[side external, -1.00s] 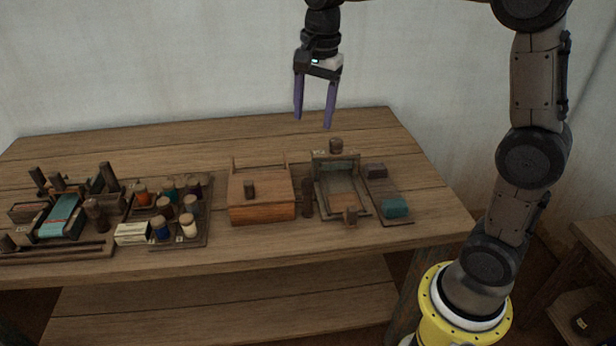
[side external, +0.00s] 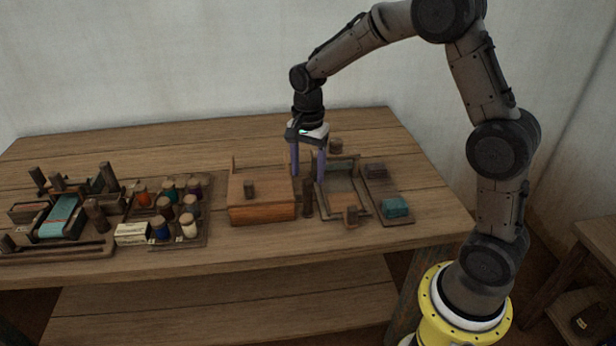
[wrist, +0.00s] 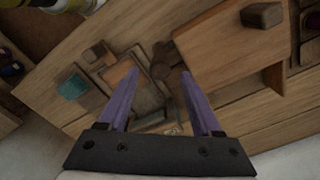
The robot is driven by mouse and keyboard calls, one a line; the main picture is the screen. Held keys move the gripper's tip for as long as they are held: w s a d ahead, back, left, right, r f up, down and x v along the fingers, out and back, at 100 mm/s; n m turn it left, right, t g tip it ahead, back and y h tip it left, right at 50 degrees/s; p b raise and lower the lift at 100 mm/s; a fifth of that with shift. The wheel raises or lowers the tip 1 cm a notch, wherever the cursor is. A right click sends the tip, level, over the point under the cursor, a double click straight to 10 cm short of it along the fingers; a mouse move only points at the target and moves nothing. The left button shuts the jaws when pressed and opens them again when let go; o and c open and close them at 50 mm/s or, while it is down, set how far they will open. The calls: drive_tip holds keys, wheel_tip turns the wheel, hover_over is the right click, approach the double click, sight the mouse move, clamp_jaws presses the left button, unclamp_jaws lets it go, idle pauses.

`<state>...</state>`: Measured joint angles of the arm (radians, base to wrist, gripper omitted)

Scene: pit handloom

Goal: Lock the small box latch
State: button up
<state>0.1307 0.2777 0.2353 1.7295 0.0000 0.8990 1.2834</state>
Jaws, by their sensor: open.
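The small wooden box (side external: 262,212) sits on the table in the side view, with a dark brown knob (side external: 249,189) on its top. It also shows at upper right in the wrist view (wrist: 225,55). A dark upright piece (side external: 308,198) stands just right of the box; I cannot tell whether it is the latch. My gripper (side external: 307,178) points down, open and empty, above the gap between the box and the wooden frame to its right. In the wrist view, dark brown parts lie between and beyond the fingers (wrist: 163,74); contact is not clear.
Left stand a rack of coloured spools (side external: 188,228) and a small loom-like assembly (side external: 62,215). The table's back left is clear.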

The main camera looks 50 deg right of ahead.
sight(308, 186)
drive_tip(key=shift+f, duration=1.25)
clamp_jaws()
